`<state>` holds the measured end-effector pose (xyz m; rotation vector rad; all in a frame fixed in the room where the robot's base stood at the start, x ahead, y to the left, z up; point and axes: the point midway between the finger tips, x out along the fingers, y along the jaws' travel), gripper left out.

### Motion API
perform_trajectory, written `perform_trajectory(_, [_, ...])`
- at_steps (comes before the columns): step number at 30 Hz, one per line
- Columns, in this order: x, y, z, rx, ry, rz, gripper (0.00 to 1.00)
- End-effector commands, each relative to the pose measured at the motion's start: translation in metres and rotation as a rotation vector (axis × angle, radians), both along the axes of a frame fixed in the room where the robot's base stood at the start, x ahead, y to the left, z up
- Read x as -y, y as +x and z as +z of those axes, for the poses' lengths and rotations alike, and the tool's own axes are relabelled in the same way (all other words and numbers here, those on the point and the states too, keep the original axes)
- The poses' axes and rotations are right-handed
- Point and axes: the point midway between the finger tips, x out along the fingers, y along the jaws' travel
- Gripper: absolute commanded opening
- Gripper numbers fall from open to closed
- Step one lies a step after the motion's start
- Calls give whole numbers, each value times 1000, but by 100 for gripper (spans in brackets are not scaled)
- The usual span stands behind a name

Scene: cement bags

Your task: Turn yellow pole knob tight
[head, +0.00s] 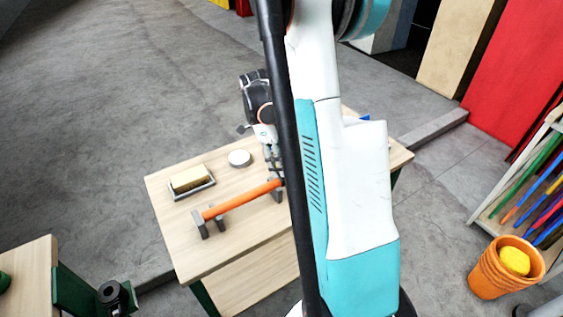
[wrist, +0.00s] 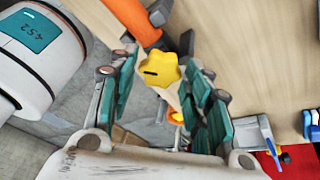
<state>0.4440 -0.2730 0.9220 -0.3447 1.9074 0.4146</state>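The yellow knob (wrist: 160,71) is star-shaped with a dark slot in its face. It shows in the wrist view beside the end of the orange pole (wrist: 130,20). My gripper (wrist: 160,76) is open, with its teal-padded fingers on either side of the knob and small gaps visible. I cannot tell how deep the fingertips reach. In the head view the orange pole (head: 242,200) lies across grey stands on a wooden table. My gripper (head: 272,160) is at the pole's far end there, partly behind my arm. The knob is hidden in that view.
On the table (head: 170,225) are a small tray with a yellow block (head: 189,179) and a round white item (head: 239,158). An orange bucket (head: 498,278) stands on the floor at the right, by a rack of coloured rods. My arm hides the table's right part.

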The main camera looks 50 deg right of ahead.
Motion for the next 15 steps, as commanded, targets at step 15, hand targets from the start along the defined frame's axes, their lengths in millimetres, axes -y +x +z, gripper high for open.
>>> perform_trajectory(15, [-1, 5, 15, -1, 0, 1, 54])
